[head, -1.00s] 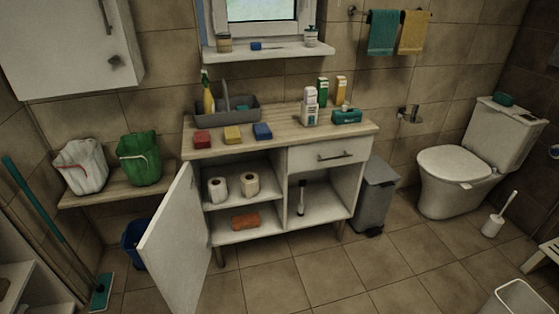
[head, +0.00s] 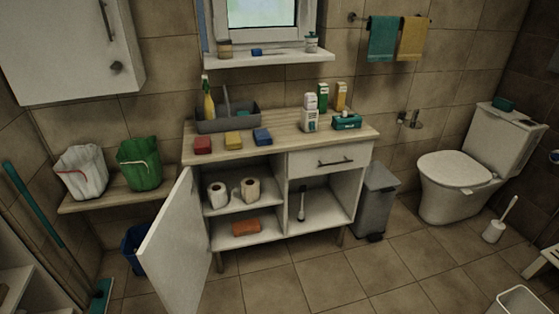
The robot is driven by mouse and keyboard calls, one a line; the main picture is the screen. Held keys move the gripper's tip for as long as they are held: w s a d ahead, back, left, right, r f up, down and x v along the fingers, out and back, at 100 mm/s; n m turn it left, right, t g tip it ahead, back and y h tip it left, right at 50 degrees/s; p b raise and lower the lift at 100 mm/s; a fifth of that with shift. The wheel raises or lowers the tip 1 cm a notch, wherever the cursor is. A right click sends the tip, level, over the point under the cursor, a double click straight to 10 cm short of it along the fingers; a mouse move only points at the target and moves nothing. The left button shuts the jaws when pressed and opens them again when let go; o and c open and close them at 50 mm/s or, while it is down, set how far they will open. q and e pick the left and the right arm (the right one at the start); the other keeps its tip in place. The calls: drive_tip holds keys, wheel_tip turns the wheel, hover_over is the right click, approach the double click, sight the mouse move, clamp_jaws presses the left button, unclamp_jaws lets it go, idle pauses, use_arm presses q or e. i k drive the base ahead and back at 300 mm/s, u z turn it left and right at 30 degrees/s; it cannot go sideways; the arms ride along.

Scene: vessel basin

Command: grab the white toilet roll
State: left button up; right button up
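A white toilet roll (head: 217,194) stands upright on the upper inner shelf of the open cabinet, in its left compartment. A second, more cream-coloured roll (head: 250,190) stands just to its right. The cabinet door (head: 172,250) is swung open to the left and front of this compartment. Neither of my grippers shows in the head view.
An orange-brown block (head: 246,227) lies on the shelf below the rolls. A brush (head: 301,204) stands in the right compartment. Sponges, a grey caddy (head: 228,121) and bottles are on the countertop. A grey bin (head: 376,202) stands right of the cabinet. Floor in front is clear.

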sight(218, 194)
drive_tip(key=z, duration=0.55)
drive_tip(key=i, duration=1.5)
drive_tip(key=u, duration=0.45)
drive_tip(key=i, duration=1.25)
drive_tip(key=u, duration=0.75)
